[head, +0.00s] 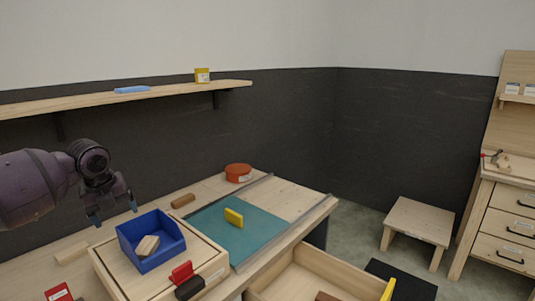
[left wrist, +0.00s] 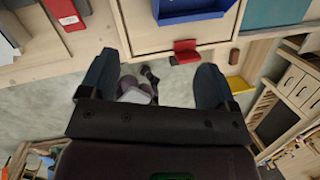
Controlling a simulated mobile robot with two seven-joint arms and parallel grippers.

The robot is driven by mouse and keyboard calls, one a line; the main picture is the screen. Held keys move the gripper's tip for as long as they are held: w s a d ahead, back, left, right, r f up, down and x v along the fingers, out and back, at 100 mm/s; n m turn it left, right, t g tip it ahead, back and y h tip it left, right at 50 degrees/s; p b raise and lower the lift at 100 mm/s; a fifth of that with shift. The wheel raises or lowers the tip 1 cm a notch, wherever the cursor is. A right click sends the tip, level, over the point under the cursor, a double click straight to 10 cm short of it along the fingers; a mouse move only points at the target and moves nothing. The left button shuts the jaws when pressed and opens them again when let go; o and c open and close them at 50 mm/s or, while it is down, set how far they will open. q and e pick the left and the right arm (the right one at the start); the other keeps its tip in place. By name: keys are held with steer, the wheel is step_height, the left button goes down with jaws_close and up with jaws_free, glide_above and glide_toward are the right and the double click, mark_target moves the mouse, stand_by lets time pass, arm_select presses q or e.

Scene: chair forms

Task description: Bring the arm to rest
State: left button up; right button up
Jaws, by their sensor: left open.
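My left gripper (head: 114,214) is at the left of the head view. It is open and empty, fingers pointing down, in front of the dark wall and above and behind the blue bin (head: 152,262). In the left wrist view its two fingers (left wrist: 157,82) stand wide apart with nothing between them but distant floor and some grey and dark shapes. The blue bin also shows at the top of that view (left wrist: 190,14). My right gripper shows in neither view.
A wooden block (head: 147,246) lies in the bin. A yellow block (head: 234,218) stands on the teal mat (head: 212,230). A shelf (head: 140,97) runs along the wall. An open drawer (head: 320,262) projects in front.

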arm_select(q)
steer(key=w+d+r+n+t+h, duration=0.2)
steer(key=w+d+n+t, duration=0.3)
steer(key=d+n+t, duration=0.3)
steer(key=s+d+f+n+t+h, duration=0.3)
steer(key=s+d+f+n, duration=0.1)
steer(key=d+f+n, duration=0.35)
steer(key=s+a+f+n+g+y, duration=0.1)
steer(key=s+f+n, duration=0.5)
steer(key=s+f, duration=0.7)
steer(key=s+a+f+n+g+y, duration=0.1)
steer(key=s+a+f+n+y, duration=0.3)
steer(key=s+f, duration=1)
steer(key=s+n, duration=0.2)
steer(key=s, duration=0.5)
steer(key=shift+a+n, duration=0.35)
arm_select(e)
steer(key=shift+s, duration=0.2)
arm_select(q)
steer(key=shift+s, duration=0.1)
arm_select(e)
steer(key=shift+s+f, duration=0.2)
